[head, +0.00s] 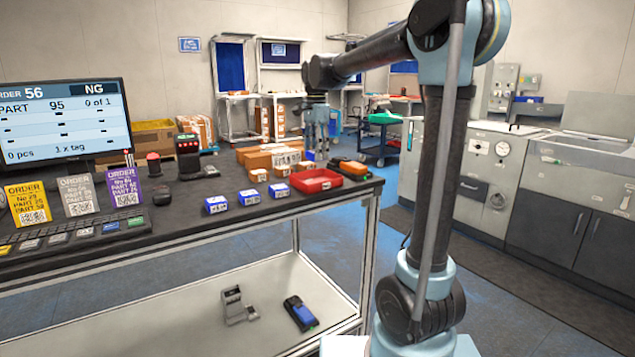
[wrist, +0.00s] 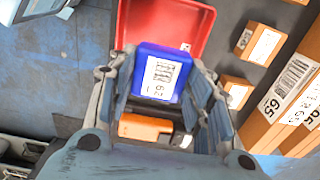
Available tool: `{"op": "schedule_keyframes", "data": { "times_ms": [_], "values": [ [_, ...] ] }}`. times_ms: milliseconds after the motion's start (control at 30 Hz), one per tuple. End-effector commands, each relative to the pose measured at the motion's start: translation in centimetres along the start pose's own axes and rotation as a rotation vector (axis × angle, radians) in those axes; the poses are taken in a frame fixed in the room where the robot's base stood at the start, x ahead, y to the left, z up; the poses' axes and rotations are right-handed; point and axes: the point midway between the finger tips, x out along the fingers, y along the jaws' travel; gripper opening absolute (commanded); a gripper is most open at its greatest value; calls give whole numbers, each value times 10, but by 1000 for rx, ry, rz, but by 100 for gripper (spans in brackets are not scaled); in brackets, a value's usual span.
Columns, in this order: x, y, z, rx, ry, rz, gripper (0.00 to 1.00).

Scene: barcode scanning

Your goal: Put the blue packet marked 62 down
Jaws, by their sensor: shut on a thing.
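The blue packet marked 62 (wrist: 143,56) is between the fingers of my gripper (wrist: 160,92) in the wrist view, its white label facing the camera. My gripper is shut on it. In the head view my gripper (head: 318,128) hangs above the back right part of the dark table (head: 235,222), with a bit of the blue packet (head: 309,155) showing under it. In the wrist view the packet overlaps the near part of the red tray (wrist: 195,18). I cannot tell how high the packet is above the table.
The red tray (head: 318,188) lies near the table's right end. An orange and black device (head: 352,168) is beside it. Cardboard boxes (head: 255,160) stand to the left, with small orange boxes in front. Small blue packets (head: 215,205) line the front edge. A monitor (head: 62,120) stands far left.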

Motion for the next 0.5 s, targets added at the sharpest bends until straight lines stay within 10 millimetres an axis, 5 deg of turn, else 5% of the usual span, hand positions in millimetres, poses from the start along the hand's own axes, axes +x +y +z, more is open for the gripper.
{"op": "schedule_keyframes", "data": {
  "times_ms": [200,500],
  "values": [
    [34,0,0,-1,0,0,18],
    [56,0,0,0,0,0,18]
  ]
}}
